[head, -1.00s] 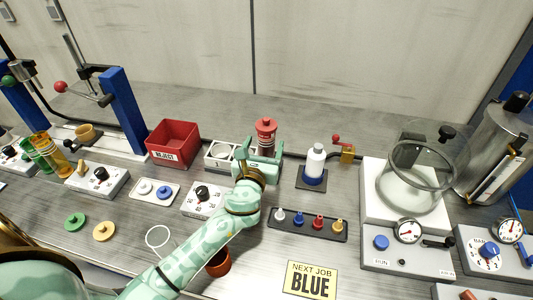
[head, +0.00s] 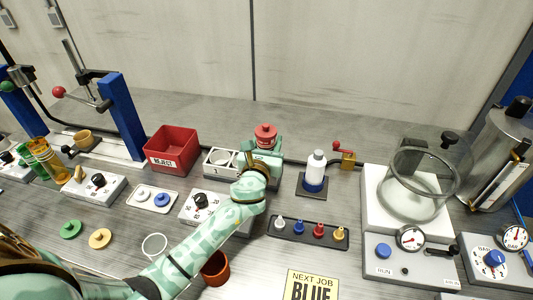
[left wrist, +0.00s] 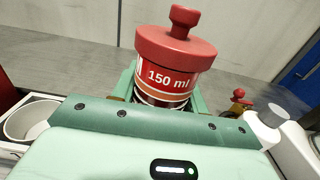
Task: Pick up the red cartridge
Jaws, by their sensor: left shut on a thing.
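The red cartridge (head: 265,131) stands upright at the back middle of the bench. It has a red lid with a knob and a label reading "150 ml", clear in the left wrist view (left wrist: 175,68). My left gripper (head: 262,157) is shut on the cartridge, its fingers on either side of the body. The gripper hides the cartridge's lower part, so I cannot tell whether its base touches the bench. My right gripper is in neither view.
A white bottle with a blue band (head: 314,174) stands to the right. A red reject bin (head: 172,148) is further left. A tray of several coloured nozzles (head: 307,232) lies in front.

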